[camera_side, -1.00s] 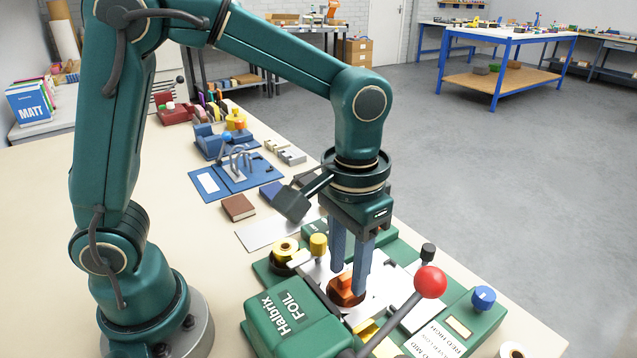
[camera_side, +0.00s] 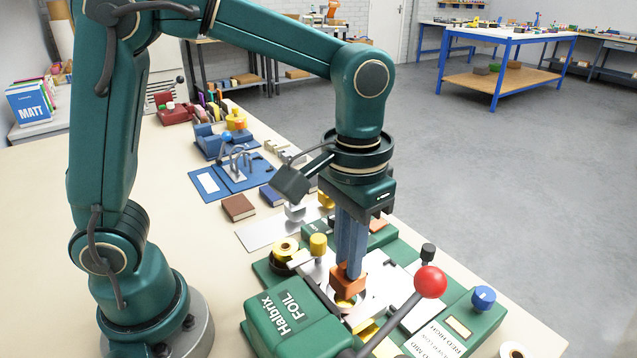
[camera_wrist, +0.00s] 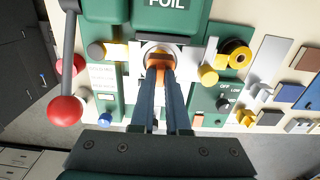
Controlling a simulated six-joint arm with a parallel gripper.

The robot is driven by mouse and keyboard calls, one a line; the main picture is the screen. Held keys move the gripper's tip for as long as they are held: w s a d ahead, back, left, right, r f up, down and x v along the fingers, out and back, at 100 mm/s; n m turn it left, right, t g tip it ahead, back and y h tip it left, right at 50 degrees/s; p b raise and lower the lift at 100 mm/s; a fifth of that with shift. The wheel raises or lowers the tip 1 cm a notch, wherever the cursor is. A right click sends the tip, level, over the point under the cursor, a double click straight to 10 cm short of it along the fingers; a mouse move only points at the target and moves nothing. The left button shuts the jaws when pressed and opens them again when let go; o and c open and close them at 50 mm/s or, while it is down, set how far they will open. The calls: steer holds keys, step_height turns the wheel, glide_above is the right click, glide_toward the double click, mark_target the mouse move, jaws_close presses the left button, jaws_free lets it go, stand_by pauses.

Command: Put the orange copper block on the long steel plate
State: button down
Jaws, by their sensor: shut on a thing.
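The orange copper block (camera_side: 348,281) is between the fingertips of my gripper (camera_side: 348,273), which is shut on it. It is just above a round gold-coloured seat in the green foil machine (camera_side: 290,315); a small gap seems to show below it. In the wrist view the copper block (camera_wrist: 159,62) shows between the fingertips (camera_wrist: 160,72), partly hidden by them. The long steel plate (camera_side: 262,233) lies flat on the bench, left of and behind the machine. It also shows in the wrist view (camera_wrist: 266,62), to the right.
A red-knobbed lever (camera_side: 430,281) rises at the front right of the machine. A gold foil roll (camera_side: 285,250) and a yellow knob (camera_side: 318,243) stand between my gripper and the plate. A silver block (camera_side: 295,212), a brown block (camera_side: 238,207) and a blue block (camera_side: 271,195) are near the plate.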

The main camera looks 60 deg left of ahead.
steer(key=shift+r, duration=2.65)
steer(key=shift+r, duration=0.25)
steer(key=w+a+r+n, duration=0.1)
steer(key=a+r+n, duration=0.1)
steer(key=a+n, duration=0.25)
steer(key=w+a+r+n, duration=0.2)
steer(key=a+n, duration=0.1)
steer(key=a, duration=0.3)
steer(key=s+a+n, duration=0.2)
steer(key=a+n, duration=0.3)
steer(key=a, duration=0.3)
steer(key=s+a+n, duration=0.3)
steer(key=a+n, duration=0.3)
steer(key=a, duration=0.1)
steer(key=shift+m, duration=0.25)
steer(key=shift+w+f, duration=0.15)
steer(key=shift+f, duration=4.2)
steer(key=shift+w+f, duration=0.1)
steer(key=shift+f, duration=4.2)
steer(key=shift+f, duration=0.15)
